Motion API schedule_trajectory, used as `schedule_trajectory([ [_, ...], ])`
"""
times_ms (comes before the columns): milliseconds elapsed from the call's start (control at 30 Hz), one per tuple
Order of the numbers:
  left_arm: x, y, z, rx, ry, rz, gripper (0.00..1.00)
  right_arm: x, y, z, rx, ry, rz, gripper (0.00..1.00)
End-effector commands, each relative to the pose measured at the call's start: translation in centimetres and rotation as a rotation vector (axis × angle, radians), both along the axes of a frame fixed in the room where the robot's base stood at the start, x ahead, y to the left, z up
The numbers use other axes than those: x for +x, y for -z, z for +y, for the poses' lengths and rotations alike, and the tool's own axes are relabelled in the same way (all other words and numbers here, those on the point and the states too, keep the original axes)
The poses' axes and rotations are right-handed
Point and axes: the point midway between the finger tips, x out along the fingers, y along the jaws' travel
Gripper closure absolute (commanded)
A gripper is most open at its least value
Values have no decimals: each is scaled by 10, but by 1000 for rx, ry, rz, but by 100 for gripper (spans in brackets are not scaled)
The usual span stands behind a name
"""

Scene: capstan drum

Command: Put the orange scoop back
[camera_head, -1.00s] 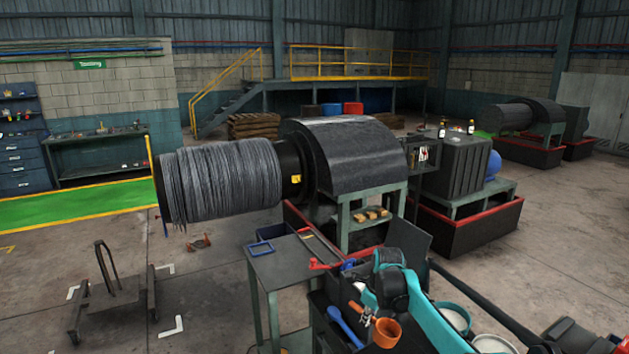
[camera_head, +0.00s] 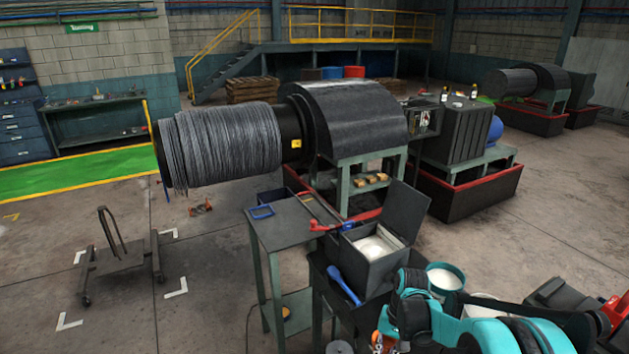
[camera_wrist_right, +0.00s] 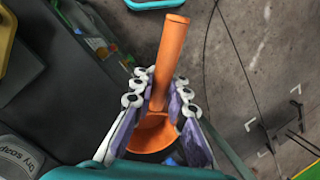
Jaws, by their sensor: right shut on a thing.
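The orange scoop (camera_wrist_right: 172,60) is held between the purple-padded fingers of my right gripper (camera_wrist_right: 158,92) in the right wrist view. Its handle points away past the fingertips and its bowl sits lower between the fingers, partly hidden. In the head view my right gripper (camera_head: 385,345) is at the bottom edge, mostly cut off, with a small orange patch there. It is in front of the open dark box (camera_head: 372,266) holding white powder. My left gripper is not in view.
A teal tub (camera_head: 445,279) with white contents stands right of the box, near my arm. The wound drum (camera_head: 222,145) is farther back.

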Motion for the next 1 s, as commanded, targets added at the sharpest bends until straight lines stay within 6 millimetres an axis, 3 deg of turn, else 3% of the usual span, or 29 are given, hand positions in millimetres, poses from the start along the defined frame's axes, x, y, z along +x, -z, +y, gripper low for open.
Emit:
schedule_trajectory([
  [233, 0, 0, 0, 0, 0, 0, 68, -43, 10, 0, 0, -336, -1, 100],
  [567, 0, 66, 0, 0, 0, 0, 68, -39, 76, -1, 0, -323, -3, 100],
  [1000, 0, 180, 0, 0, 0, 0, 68, -39, 189, -1, 0, -322, -3, 100],
])
